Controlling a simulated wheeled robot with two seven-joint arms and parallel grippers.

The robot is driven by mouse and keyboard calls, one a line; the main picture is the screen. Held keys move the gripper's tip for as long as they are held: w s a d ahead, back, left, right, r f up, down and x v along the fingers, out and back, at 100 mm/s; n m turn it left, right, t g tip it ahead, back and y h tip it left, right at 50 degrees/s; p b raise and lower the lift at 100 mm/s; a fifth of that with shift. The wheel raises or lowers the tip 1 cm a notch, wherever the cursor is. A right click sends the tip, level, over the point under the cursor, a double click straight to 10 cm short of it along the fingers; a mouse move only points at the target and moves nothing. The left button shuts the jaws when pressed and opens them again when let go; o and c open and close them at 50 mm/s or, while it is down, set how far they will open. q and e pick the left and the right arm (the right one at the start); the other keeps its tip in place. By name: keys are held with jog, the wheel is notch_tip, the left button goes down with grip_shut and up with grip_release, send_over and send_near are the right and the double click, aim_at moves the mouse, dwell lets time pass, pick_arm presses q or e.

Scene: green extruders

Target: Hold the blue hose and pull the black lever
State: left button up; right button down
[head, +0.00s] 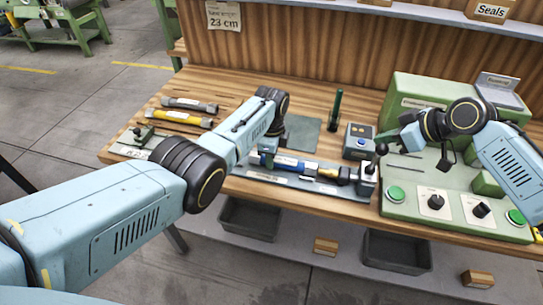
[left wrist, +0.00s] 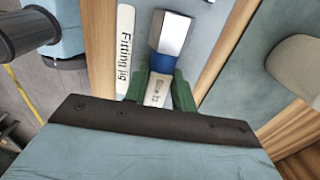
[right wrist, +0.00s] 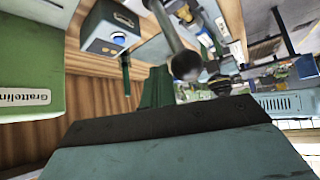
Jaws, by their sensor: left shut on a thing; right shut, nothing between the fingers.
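The blue hose (head: 284,163) lies in the fitting jig (head: 268,178) near the bench's front edge. It has a white label, a blue collar and a metal fitting (left wrist: 172,32). My left gripper (head: 268,158) reaches down over it; in the left wrist view its green fingers (left wrist: 158,88) are shut around the labelled part. The black lever (head: 381,150), with a round knob, stands at the jig's right end. My right gripper (head: 388,136) is shut and empty close to the knob. In the right wrist view the knob (right wrist: 186,66) shows just beside the green fingers (right wrist: 157,88); contact is unclear.
A green machine (head: 455,190) with knobs and buttons fills the bench's right side. A small box with a blue button (head: 359,141) stands behind the lever. A dark green upright post (head: 335,110) stands behind the jig. Other hoses (head: 178,118) lie at the left.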

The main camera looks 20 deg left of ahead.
aim_at(385, 153)
jog(key=shift+s, duration=0.15)
jog(key=shift+s+f, duration=0.2)
jog(key=shift+s, duration=0.55)
dwell(0.3)
pick_arm(q)
jog(key=shift+d, duration=0.1)
pick_arm(e)
jog(key=shift+s+f, duration=0.3)
jog(key=shift+s, duration=0.35)
jog(key=shift+s+f, duration=0.25)
jog(key=shift+s, duration=0.1)
notch_tip(385, 153, up, 9)
jog(key=w, duration=0.2)
jog(key=shift+w, duration=0.25)
dwell(0.7)
